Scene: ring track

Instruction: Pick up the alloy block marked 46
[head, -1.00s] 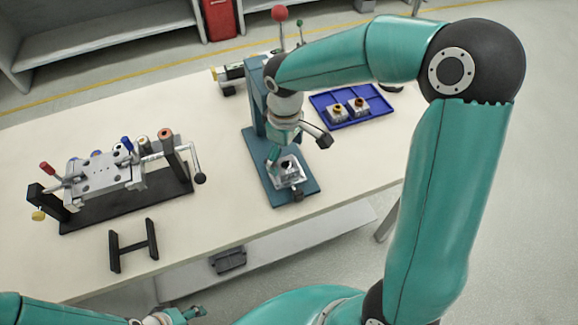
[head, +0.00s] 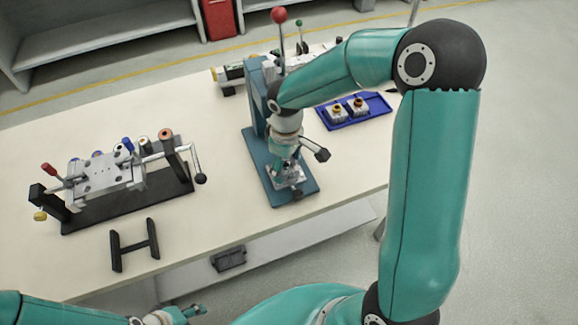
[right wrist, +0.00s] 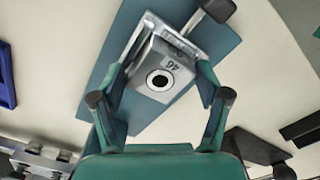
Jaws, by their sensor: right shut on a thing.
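The alloy block marked 46 (right wrist: 160,72) is a grey metal block with a dark round hole ringed in white, and its number shows upside down in the right wrist view. It sits in a bright metal seat (right wrist: 204,36) on the blue base of a press (head: 255,150). My right gripper (right wrist: 163,80) is shut on the block, one finger on each side. In the head view my right gripper (head: 286,170) covers most of the block. My left gripper (head: 188,314) is at the bottom edge, far from the block, too small to tell its opening.
A blue tray (head: 376,119) with two small blocks stands to the right of the press. A clamp fixture (head: 105,175) on a black base and a black H-shaped stand (head: 134,245) are at the left. The table between fixture and press is clear.

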